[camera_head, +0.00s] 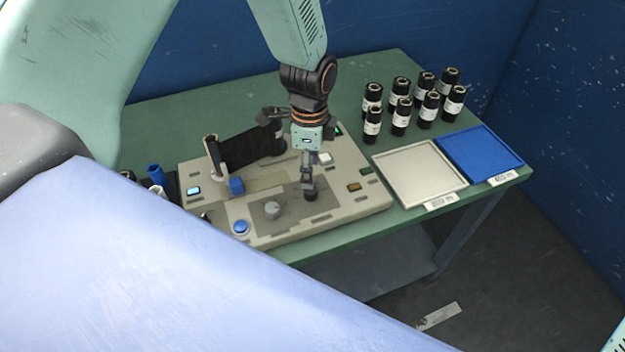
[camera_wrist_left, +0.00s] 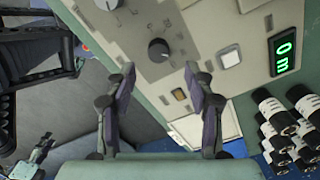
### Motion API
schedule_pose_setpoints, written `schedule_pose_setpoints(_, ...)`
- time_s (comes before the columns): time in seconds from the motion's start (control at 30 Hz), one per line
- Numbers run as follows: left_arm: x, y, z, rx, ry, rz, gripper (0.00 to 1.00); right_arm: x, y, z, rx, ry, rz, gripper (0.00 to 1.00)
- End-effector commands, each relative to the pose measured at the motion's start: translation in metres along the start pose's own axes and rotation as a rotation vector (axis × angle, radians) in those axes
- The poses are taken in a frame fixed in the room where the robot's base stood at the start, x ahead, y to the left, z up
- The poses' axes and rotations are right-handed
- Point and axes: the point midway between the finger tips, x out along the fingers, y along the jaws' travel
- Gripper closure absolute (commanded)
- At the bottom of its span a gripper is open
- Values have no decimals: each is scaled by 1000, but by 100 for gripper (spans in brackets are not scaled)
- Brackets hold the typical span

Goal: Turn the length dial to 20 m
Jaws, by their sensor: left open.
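The black dial (camera_wrist_left: 158,50) with a white pointer mark sits on the machine's panel in the left wrist view. In the head view the dark knob (camera_head: 311,195) shows just below my left gripper (camera_head: 307,182). My left gripper (camera_wrist_left: 160,80) is open, its two fingers apart on either side of the dial's line in the wrist view. The fingers do not visibly touch the dial. The green readout (camera_wrist_left: 284,52) shows 0 m. The dial's scale marks are too small to read.
A grey knob (camera_head: 271,210) and a blue button (camera_head: 241,227) lie left of the dial. A white button (camera_head: 325,158) and an amber button (camera_head: 354,187) are close by. A white tray (camera_head: 405,197), a blue tray (camera_head: 505,150) and several black rolls (camera_head: 373,125) stand at right.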

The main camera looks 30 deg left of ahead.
Motion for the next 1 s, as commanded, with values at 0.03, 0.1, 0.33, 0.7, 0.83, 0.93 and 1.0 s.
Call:
schedule_pose_setpoints(0.03, 10, 2, 1, 0, -1, 3, 47, 1, 0, 0, 0, -1, 0, 60)
schedule_pose_setpoints(0.1, 21, 3, 1, 0, -1, 3, 47, 1, 0, 0, 0, -1, 0, 60)
schedule_pose_setpoints(0.33, 52, 2, 1, 0, -1, 0, 47, 2, 0, 0, 0, -1, 0, 60)
schedule_pose_setpoints(0.7, 62, -2, 0, 0, 0, -1, 47, 2, 0, 0, 0, -1, 0, 60)
schedule_pose_setpoints(0.83, 62, -3, -1, 0, 0, -2, 53, 2, 0, 0, 0, -1, 0, 60)
schedule_pose_setpoints(0.93, 62, -3, -1, 0, 0, -2, 61, 2, 0, 0, 0, -1, 0, 60)
schedule_pose_setpoints(1.0, 62, -3, -1, 0, 0, -1, 67, 2, 0, 0, 0, 0, 0, 60)
